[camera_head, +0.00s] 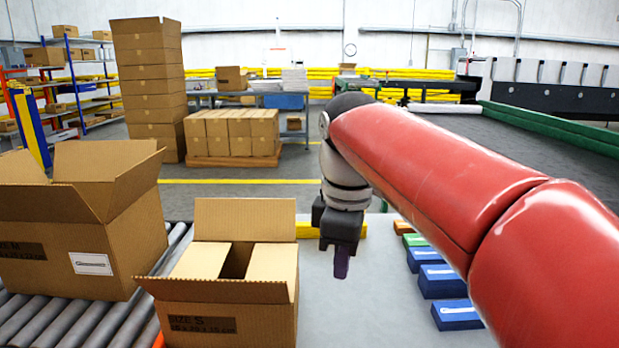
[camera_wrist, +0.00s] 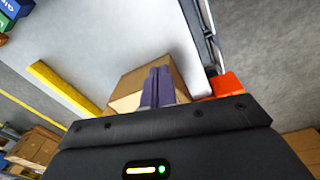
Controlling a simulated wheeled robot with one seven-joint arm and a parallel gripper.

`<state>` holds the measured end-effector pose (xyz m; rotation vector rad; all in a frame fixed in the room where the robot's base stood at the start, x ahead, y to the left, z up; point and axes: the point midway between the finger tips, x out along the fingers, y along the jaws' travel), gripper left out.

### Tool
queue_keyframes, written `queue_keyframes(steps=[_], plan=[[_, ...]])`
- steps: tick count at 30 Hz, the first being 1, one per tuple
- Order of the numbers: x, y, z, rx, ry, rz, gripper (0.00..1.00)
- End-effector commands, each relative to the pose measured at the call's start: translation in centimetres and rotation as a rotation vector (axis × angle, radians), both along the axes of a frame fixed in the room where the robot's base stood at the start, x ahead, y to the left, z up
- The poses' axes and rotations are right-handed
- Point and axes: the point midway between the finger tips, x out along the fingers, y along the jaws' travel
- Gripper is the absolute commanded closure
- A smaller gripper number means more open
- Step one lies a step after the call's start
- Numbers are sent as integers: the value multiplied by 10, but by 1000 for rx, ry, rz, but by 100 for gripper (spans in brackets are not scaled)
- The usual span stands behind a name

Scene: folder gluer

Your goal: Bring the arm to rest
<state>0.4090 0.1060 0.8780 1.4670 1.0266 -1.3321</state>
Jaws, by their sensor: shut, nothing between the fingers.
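My red arm reaches in from the right in the head view and bends down at the wrist. My gripper (camera_head: 341,262) hangs over the light table (camera_head: 365,310), just right of the small open box (camera_head: 232,290). Its dark purple fingers are together with nothing between them. The wrist view also shows the closed fingers of my gripper (camera_wrist: 158,88), with a cardboard box (camera_wrist: 140,82) behind them. The fingers look apart from the box in the head view.
A larger open box (camera_head: 85,225) stands on the roller conveyor (camera_head: 90,320) at left. Several blue packs (camera_head: 440,282) lie on the table under my forearm. A yellow bar (camera_head: 308,230) lies along the table's far edge. Stacked cartons (camera_head: 153,85) stand farther back.

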Motion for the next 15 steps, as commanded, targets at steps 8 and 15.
queue_keyframes(steps=[8, 15], plan=[[-37, -39, -28, 61, -105, -359, 100], [-94, -84, -90, 206, -250, -877, 100]])
